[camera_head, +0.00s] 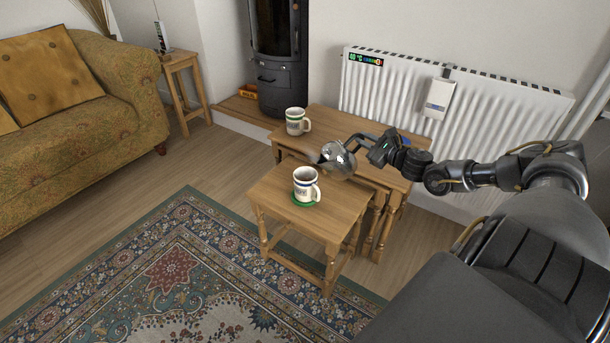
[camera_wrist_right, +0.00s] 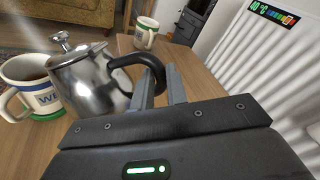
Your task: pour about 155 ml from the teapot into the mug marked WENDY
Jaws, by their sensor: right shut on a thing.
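A shiny metal teapot (camera_head: 338,158) with a black handle is held above the wooden tables; it also shows in the wrist view (camera_wrist_right: 88,85). My right gripper (camera_head: 364,141) is shut on its handle, seen close in the wrist view (camera_wrist_right: 158,84). I cannot tell whether liquid is flowing from the spout. My left gripper is out of view.
A second banded mug (camera_head: 296,122) stands at the back of the larger table (camera_head: 328,123). The small front table (camera_head: 268,188) is otherwise clear. A white radiator (camera_head: 398,95) is behind, a black stove (camera_head: 278,75) at the back and a sofa (camera_head: 75,125) at left.

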